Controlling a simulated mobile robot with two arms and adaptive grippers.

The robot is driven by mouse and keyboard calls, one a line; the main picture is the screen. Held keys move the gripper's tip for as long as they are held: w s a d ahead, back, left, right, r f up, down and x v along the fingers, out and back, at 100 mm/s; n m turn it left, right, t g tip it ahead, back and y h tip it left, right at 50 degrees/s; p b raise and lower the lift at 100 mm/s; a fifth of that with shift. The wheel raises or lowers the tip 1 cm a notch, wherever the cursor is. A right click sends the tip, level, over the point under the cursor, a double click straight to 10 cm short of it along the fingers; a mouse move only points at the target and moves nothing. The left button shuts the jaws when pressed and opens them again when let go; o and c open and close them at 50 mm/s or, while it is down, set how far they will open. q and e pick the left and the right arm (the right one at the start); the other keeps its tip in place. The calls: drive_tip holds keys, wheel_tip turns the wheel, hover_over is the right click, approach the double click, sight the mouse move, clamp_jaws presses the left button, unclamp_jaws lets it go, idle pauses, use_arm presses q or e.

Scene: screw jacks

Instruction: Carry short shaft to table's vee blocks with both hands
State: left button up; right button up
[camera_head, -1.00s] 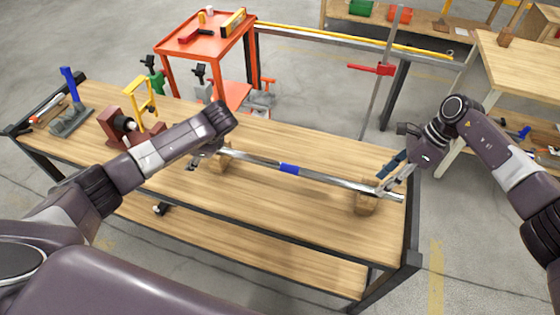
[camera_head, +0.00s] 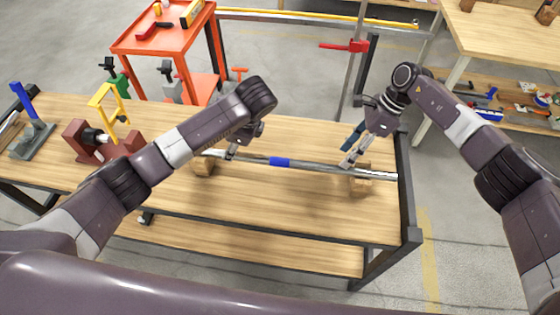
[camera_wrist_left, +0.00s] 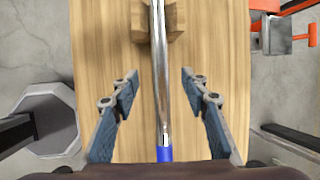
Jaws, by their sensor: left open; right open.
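The short shaft (camera_head: 318,168), a shiny metal rod with a blue band, lies across two wooden vee blocks on the table (camera_head: 270,215). The left vee block (camera_head: 204,166) and the right vee block (camera_head: 361,182) carry it near its ends. My left gripper (camera_head: 230,155) is open just above the shaft, left of the band. In the left wrist view the shaft (camera_wrist_left: 160,75) runs between its open fingers, touching neither, with a vee block (camera_wrist_left: 175,20) beyond. My right gripper (camera_head: 346,164) is open above the shaft by the right block.
A dark red vise-like fixture (camera_head: 85,142) with a yellow frame and a blue-handled tool (camera_head: 32,125) stand at the table's left. An orange cart (camera_head: 165,40) is behind. The table's front half is clear.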

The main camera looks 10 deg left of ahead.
sight(335, 166)
use_arm(q)
drive_tip(key=shift+x, duration=3.15)
use_arm(e)
drive_tip(key=shift+x, duration=3.1)
use_arm(q)
drive_tip(key=shift+a, duration=0.15)
drive_tip(key=shift+r, duration=0.1)
clamp_jaws()
use_arm(e)
clamp_jaws()
use_arm(q)
drive_tip(key=shift+w+r, duration=0.25)
use_arm(e)
drive_tip(key=shift+w+a+r, duration=0.15)
drive_tip(key=shift+r, duration=0.2)
